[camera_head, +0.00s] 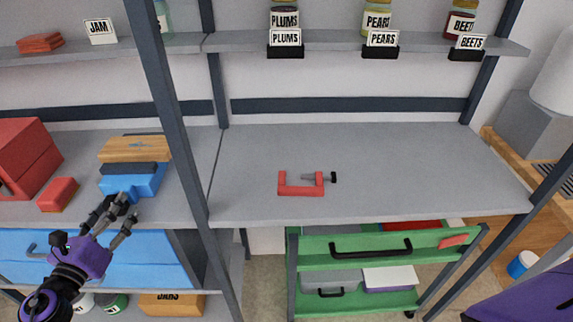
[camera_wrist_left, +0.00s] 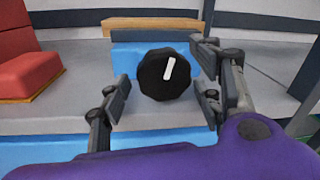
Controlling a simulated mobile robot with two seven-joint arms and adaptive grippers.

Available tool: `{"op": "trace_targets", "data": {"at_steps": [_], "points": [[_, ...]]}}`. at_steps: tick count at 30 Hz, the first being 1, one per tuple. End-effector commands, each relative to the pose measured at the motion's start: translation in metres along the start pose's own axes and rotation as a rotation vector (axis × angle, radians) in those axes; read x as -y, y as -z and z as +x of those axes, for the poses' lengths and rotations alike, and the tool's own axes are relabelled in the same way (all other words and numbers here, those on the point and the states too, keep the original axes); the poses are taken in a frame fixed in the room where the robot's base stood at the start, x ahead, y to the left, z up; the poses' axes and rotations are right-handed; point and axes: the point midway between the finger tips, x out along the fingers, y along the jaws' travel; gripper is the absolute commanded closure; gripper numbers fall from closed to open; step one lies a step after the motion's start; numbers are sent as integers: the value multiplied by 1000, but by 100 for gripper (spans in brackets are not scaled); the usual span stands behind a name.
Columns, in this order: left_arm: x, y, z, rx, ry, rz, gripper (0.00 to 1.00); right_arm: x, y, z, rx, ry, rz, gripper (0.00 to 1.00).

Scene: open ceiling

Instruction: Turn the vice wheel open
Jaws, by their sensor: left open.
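The blue vice (camera_head: 131,181) stands near the bench's front edge at the left in the head view, with a wooden board (camera_head: 135,148) at its top. In the left wrist view, the vice's wheel (camera_wrist_left: 163,75) is a black knob with a white mark, tilted slightly right of upright. My left gripper (camera_head: 115,212) is in front of the vice, open and empty. In the left wrist view its fingers (camera_wrist_left: 160,95) appear on both sides of the wheel, with gaps visible. The wheel is mostly hidden by the fingers in the head view.
A red box (camera_head: 20,158) and a small red block (camera_head: 57,194) sit left of the vice. A dark post (camera_head: 168,105) rises to its right. A red clamp (camera_head: 300,190) lies on the otherwise clear right bench. Blue drawer fronts (camera_head: 150,252) lie below.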

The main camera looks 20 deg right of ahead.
Motion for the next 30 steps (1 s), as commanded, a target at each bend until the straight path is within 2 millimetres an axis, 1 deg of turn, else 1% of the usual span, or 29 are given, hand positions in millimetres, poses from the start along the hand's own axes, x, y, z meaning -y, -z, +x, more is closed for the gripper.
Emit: {"op": "trace_targets", "data": {"at_steps": [1,4,12,14,22,25,30], "points": [[1,-1,5,1,1,-1,40,0,2,0,-3,0,-1,60],[1,1,11,-1,1,-2,40,0,1,0,0,0,0,60],[1,1,12,-1,1,-2,40,0,0,0,2,0,-1,60],[1,1,12,-1,0,-2,47,0,-1,0,2,0,-1,60],[0,1,12,-1,-1,-2,82,0,-1,0,3,1,-1,60],[0,2,12,2,-1,-34,84,0,-2,1,5,1,-1,60],[0,3,12,22,2,-221,84,0,-8,2,13,1,-3,60]]}}
